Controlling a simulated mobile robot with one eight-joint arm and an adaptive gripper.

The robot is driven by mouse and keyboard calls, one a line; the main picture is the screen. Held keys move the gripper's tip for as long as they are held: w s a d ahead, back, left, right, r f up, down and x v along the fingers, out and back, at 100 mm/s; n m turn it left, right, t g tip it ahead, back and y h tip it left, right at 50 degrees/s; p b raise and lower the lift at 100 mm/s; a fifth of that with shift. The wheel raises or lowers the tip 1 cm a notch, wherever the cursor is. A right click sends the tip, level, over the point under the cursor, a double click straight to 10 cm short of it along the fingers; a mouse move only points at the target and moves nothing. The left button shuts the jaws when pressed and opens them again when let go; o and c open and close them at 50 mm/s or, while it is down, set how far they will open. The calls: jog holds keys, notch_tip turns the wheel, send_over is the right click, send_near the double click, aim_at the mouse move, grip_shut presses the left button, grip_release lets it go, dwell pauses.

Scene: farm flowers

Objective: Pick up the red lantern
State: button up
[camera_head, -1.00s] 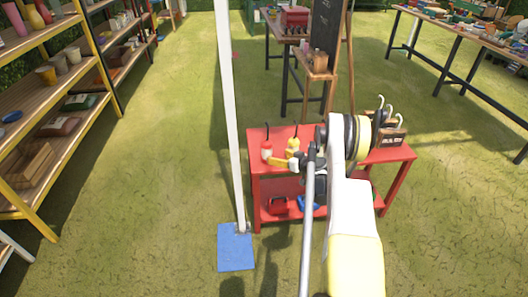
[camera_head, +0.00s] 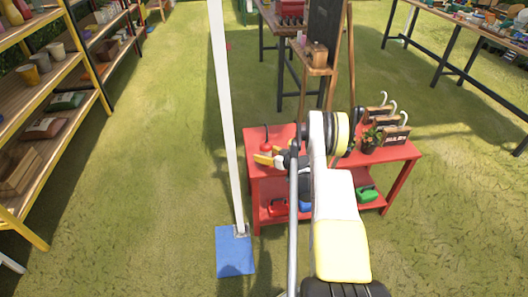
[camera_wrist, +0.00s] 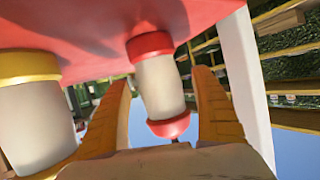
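The red lantern (camera_head: 266,147) stands near the left end of the red table (camera_head: 258,179). Its black handle points up in the head view. In the wrist view, which looks upside down, the red lantern (camera_wrist: 158,88) has a pale body and red ends, and one end meets the red tabletop (camera_wrist: 100,30). My gripper (camera_wrist: 162,80) is open, with a yellow finger on each side of the lantern and gaps between. In the head view my gripper (camera_head: 266,160) is at the lantern. A yellow-ended lantern (camera_wrist: 32,115) stands beside it; my arm hides it in the head view.
A white post (camera_head: 226,120) rises close to the table's left end from a blue base (camera_head: 235,250). A potted plant (camera_head: 370,140) and hooked signs (camera_head: 392,134) stand on the table's right. A red can (camera_head: 278,207) and a green can (camera_head: 368,193) are on the lower shelf.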

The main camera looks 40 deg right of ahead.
jog(key=shift+s, duration=0.1)
jog(key=c, duration=1.5)
jog(key=shift+r, duration=0.1)
